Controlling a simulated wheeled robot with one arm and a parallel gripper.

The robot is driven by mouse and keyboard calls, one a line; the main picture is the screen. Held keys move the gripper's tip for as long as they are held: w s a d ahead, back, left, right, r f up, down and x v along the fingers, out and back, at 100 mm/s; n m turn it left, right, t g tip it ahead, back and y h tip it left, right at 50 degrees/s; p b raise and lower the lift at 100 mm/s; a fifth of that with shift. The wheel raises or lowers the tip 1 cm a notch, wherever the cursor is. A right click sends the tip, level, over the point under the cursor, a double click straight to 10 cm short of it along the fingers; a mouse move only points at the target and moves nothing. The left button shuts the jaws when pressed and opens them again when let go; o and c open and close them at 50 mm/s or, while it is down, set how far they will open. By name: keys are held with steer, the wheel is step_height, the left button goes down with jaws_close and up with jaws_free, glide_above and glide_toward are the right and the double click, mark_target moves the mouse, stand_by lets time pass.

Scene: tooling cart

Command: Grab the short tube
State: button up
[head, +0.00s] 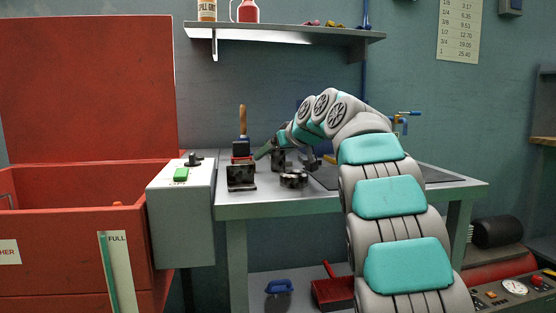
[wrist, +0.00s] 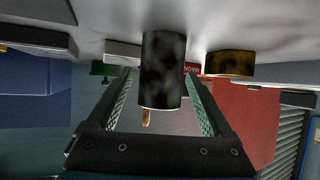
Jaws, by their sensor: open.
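A dark, mottled upright cylinder (wrist: 162,65) stands between the two green fingers of my open gripper (wrist: 160,80) in the wrist view, with no clear contact seen. It also shows in the head view (head: 278,159), partly behind my arm's end. A shorter, wider dark round piece (head: 293,179) stands on the bench nearer the front. It shows brownish beside the right finger in the wrist view (wrist: 229,63). Which of the two is the short tube I cannot tell for certain. My gripper (head: 270,152) reaches left, low over the bench.
The grey bench (head: 270,205) carries a dark metal block (head: 241,177) and a wooden-handled tool (head: 242,122) left of the pieces. A grey box with a green button (head: 180,175) adjoins its left edge, beside the open red chest (head: 80,225). A shelf (head: 285,33) hangs above.

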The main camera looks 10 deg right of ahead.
steer(key=shift+w, duration=0.1)
steer(key=shift+c, duration=0.3)
jaws_close()
stand_by(0.4)
